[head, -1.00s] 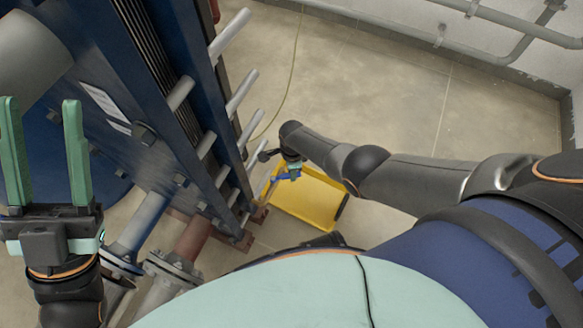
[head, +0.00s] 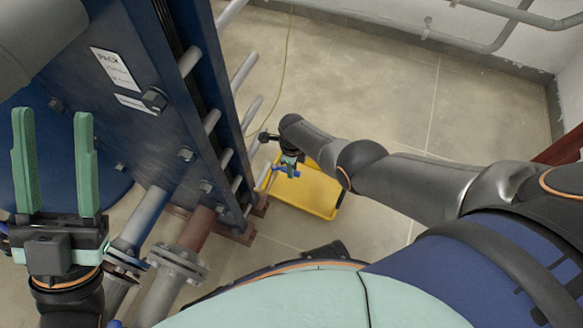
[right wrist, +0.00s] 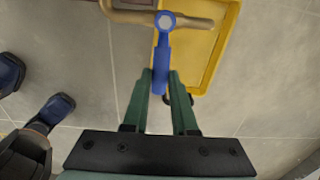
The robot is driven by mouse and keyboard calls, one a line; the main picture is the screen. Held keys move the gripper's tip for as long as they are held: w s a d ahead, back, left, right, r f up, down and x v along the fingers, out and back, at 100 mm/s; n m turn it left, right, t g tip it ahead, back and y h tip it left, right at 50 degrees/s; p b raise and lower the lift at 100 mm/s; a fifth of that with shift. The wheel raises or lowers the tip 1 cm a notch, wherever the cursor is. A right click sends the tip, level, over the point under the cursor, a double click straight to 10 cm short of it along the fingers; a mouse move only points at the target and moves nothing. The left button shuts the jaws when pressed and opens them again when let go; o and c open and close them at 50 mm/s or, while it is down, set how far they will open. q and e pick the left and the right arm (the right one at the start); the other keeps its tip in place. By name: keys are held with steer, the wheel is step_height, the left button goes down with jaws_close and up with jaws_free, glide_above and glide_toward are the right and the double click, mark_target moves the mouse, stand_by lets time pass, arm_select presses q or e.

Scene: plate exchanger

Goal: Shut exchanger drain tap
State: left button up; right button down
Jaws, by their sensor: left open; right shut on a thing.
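The drain tap has a blue lever (right wrist: 162,62) on a brass-coloured body (right wrist: 190,21). In the right wrist view the lever points down the picture, crosswise to the brass pipe. My right gripper (right wrist: 163,82) is shut on the lever's end, one green finger on each side. In the head view the blue lever (head: 287,171) shows small beside my right gripper (head: 289,158), low by the exchanger's foot. The blue plate exchanger (head: 75,75) fills the upper left. My left gripper (head: 54,165) is open and empty in front of it.
A yellow tray (head: 318,197) lies on the floor under the tap. Tie-bar ends (head: 243,72) stick out from the exchanger. Flanged pipes (head: 178,262) stand below it. A thin hose (head: 287,60) runs across the floor. The floor to the right is clear up to the wall pipes.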

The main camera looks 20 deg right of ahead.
steer(key=shift+s, duration=0.15)
stand_by(0.3)
steer(key=c, duration=0.7)
jaws_free()
arm_select(q)
steer(key=shift+a+r, duration=0.1)
steer(key=shift+r, duration=0.1)
arm_select(e)
steer(key=shift+r, duration=0.1)
step_height(320, 180, up, 6)
steer(key=p, duration=0.5)
steer(key=shift+p, duration=0.4)
arm_select(q)
step_height(320, 180, up, 7)
steer(key=m+p, duration=0.1)
steer(key=shift+s+a+t, duration=0.15)
steer(key=shift+a+t, duration=0.15)
arm_select(e)
steer(key=shift+r, duration=0.65)
